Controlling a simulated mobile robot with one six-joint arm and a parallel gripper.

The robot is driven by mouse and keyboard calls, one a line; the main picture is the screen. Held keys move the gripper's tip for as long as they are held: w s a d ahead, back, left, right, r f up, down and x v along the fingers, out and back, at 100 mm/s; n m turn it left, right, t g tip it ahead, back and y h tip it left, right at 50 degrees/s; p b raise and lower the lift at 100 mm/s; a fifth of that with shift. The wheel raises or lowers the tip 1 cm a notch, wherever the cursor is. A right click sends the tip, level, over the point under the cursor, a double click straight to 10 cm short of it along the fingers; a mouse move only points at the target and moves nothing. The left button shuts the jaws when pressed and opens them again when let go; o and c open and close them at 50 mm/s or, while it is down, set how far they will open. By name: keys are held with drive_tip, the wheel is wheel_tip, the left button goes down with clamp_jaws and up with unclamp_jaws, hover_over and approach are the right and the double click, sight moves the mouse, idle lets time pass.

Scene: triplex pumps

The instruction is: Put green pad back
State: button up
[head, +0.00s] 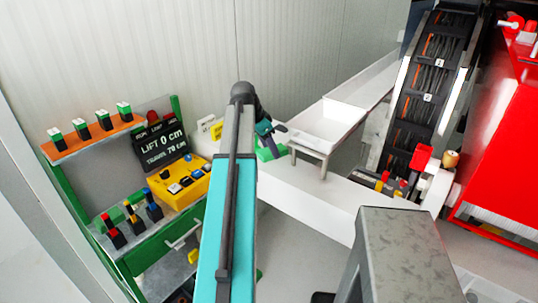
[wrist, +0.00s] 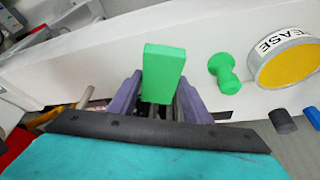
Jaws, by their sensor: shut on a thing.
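The green pad (wrist: 164,70) is a flat rectangular block in the wrist view. It sits between the two purple-grey fingers of my gripper (wrist: 160,100), which is shut on it. Its lower end is hidden between the fingers. In the head view my gripper (head: 268,130) is over the white bench, and a green shape (head: 270,152) shows just below it. I cannot tell whether the pad touches the bench.
A green spool-shaped piece (wrist: 224,73) and a grease tin (wrist: 288,58) are right of the pad. A white tray (head: 328,122) stands right of my gripper. A yellow control box (head: 180,182) and a green-framed rack (head: 150,245) are at left.

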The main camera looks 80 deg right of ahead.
sight(267, 149)
drive_tip(key=shift+d, duration=0.15)
drive_tip(key=shift+w+d+p, duration=0.3)
drive_tip(key=shift+d, duration=0.25)
wheel_tip(267, 149, down, 2)
drive_tip(key=shift+a+f+p, duration=0.1)
drive_tip(key=shift+a+p, duration=0.05)
drive_tip(key=shift+p, duration=0.4)
drive_tip(key=shift+f, duration=0.75)
drive_tip(key=shift+f, duration=0.1)
drive_tip(key=o, duration=1)
drive_tip(key=shift+r, duration=0.2)
